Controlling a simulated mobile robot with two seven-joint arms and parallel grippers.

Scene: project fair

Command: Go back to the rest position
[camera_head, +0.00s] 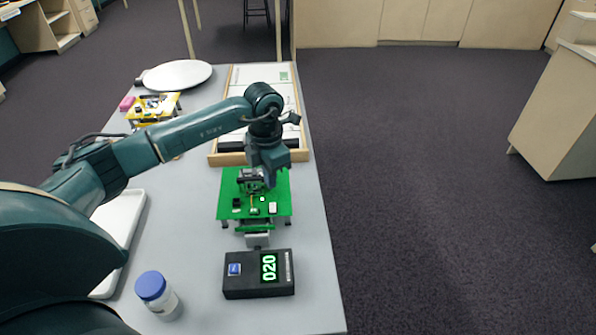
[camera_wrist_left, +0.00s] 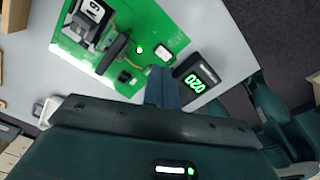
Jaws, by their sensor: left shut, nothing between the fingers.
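My left arm reaches in from the left in the head view and bends down over the table. Its gripper (camera_head: 268,180) hangs above a green circuit board (camera_head: 232,210). In the left wrist view the gripper's fingers (camera_wrist_left: 161,82) are shut with nothing between them. They point toward the edge of the green board (camera_wrist_left: 150,18), near a black box with a lit "020" display (camera_wrist_left: 200,80). I cannot tell the exact height of the fingertips above the board. My right gripper is in neither view.
The grey table (camera_head: 190,210) carries the black display box (camera_head: 258,275), a blue-capped jar (camera_head: 158,294), a white tray (camera_head: 122,215) partly behind my arm, a wooden-framed board (camera_head: 302,140), a yellow board (camera_head: 163,108) and a white round plate (camera_head: 180,74). Open floor lies right.

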